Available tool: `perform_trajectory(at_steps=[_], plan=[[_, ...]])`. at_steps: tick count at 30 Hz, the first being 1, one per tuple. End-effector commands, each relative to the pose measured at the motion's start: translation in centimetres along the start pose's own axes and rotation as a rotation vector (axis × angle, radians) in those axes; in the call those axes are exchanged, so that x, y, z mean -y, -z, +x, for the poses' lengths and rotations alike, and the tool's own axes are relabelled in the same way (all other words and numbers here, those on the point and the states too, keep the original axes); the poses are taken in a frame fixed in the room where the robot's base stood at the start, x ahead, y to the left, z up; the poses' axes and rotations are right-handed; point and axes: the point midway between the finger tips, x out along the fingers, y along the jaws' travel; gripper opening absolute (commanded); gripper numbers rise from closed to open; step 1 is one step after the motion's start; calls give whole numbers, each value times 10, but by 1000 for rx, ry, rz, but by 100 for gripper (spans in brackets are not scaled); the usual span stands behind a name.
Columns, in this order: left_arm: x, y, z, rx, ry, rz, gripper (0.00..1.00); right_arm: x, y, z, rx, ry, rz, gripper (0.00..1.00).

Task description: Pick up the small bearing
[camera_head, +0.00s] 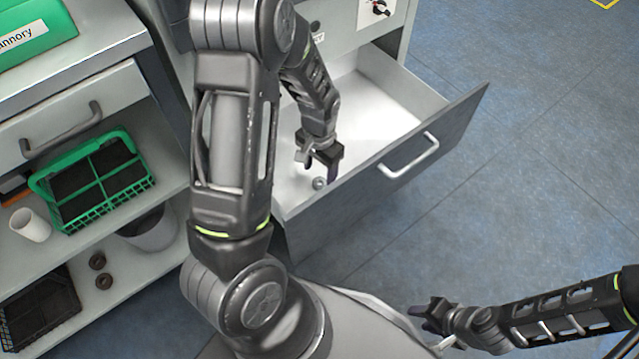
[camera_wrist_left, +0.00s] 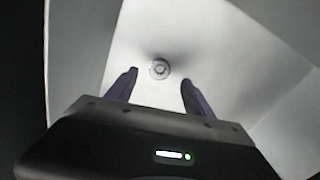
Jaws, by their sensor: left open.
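The small bearing (camera_head: 320,183) is a little grey ring lying on the white floor of the open drawer (camera_head: 384,125). My left gripper (camera_head: 326,168) reaches down into the drawer, just above and beside the bearing. In the left wrist view the bearing (camera_wrist_left: 159,68) lies ahead, roughly centred between the two dark fingers (camera_wrist_left: 159,86) and slightly beyond their tips. The left gripper is open and empty. My right gripper (camera_head: 432,312) is low at the right, outside the drawer and far from the bearing; its finger gap is too small to tell.
The drawer's front panel (camera_head: 440,130) with its handle (camera_head: 408,156) stands near the gripper. Left are shelves with a green crate (camera_head: 95,222), a white cup (camera_head: 30,225), a dark tray (camera_head: 40,308) and two brown rings (camera_head: 101,272). Open floor lies at right.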

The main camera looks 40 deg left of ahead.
Motion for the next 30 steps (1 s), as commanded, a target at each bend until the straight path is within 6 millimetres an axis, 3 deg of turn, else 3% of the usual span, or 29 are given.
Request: perform_trajectory(at_steps=[4, 9, 27, 30], plan=[[-1, -2, 28, 3, 0, 0, 61, -7, 3, 12, -7, -4, 5, 36], [-1, -1, 43, 1, 0, -1, 61, -10, 5, 16, -12, -6, 7, 36], [-1, -1, 43, 0, 0, -1, 61, -10, 5, 15, -12, -6, 7, 36], [-1, -1, 43, 0, 0, -1, 55, -10, 5, 15, -12, -6, 7, 36]])
